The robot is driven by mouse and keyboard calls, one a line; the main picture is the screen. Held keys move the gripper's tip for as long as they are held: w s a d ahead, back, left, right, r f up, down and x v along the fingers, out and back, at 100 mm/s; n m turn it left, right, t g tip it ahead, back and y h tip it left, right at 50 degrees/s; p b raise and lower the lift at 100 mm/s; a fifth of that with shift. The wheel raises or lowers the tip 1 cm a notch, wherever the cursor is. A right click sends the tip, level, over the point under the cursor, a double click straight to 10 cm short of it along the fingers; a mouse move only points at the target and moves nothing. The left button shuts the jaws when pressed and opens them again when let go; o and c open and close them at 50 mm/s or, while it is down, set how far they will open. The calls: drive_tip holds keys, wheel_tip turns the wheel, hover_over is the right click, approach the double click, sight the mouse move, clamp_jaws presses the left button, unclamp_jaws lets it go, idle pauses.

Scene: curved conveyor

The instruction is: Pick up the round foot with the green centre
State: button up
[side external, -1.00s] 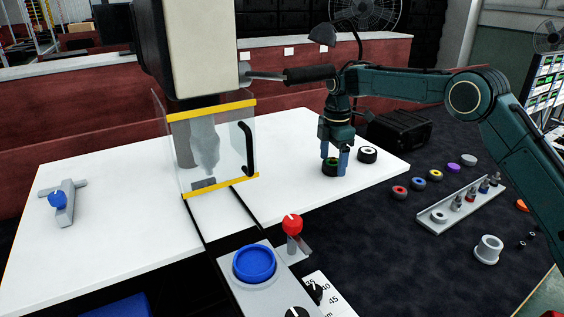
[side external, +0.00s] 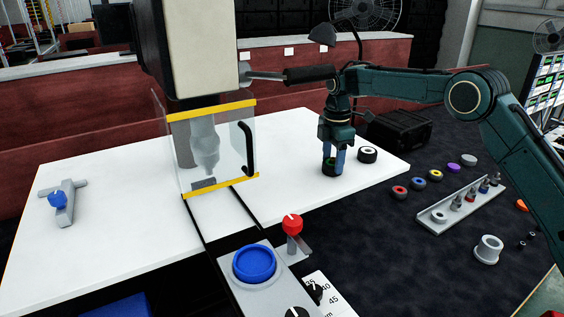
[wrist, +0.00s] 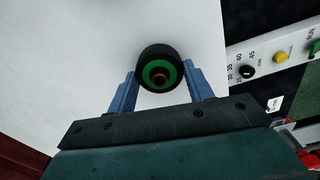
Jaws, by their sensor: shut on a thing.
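The round foot with the green centre is a black ring with a green inner ring; it shows between my fingers in the wrist view (wrist: 160,70) and low between them in the side view (side external: 329,170). My gripper (side external: 334,165) points down over the white table, its blue fingers on either side of the foot. In the wrist view my gripper (wrist: 162,92) is shut on the foot. I cannot tell whether the foot touches the table.
A black foot with a white centre (side external: 367,155) stands just right of my gripper. Several coloured feet lie on the dark surface at right, near a grey rail (side external: 433,221). A clear guard with yellow edges (side external: 246,180) stands at left. The white table (side external: 115,215) is largely clear.

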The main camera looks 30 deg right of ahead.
drive_tip(key=shift+r, duration=0.1)
wheel_tip(320, 180, up, 10)
idle(0.6)
